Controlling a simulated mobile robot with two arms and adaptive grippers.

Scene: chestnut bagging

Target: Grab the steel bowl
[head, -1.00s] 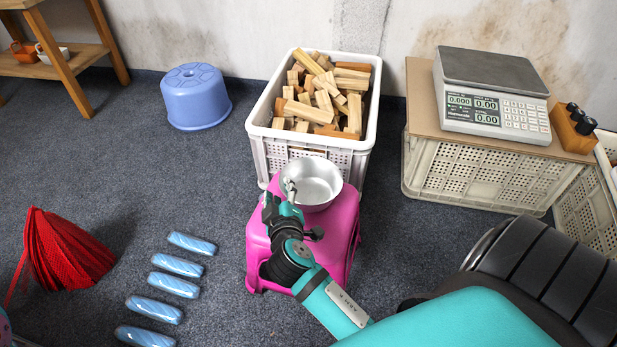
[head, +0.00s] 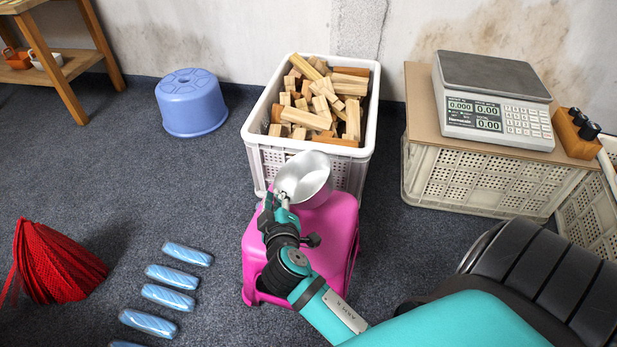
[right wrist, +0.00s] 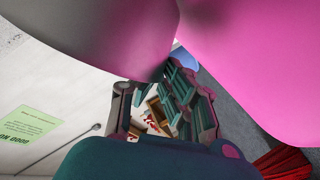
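The steel bowl (head: 316,178) is tilted above the pink stool (head: 330,225), its opening turned toward the upper left in the head view. My right gripper (head: 278,200) is at the bowl's near left rim and appears shut on it. In the right wrist view the grey bowl wall (right wrist: 110,35) fills the upper left and its edge reaches between the fingers of the right gripper (right wrist: 163,103). The pink stool (right wrist: 265,60) fills the upper right there. Whether the bowl's underside touches the stool is hidden. My left gripper is out of view.
A white crate of wooden blocks (head: 368,100) stands right behind the stool. A scale (head: 495,85) sits on a board-topped crate at right. A blue stool (head: 190,102), a red net bundle (head: 60,262) and several blue packets (head: 187,254) are at left. Carpet between is clear.

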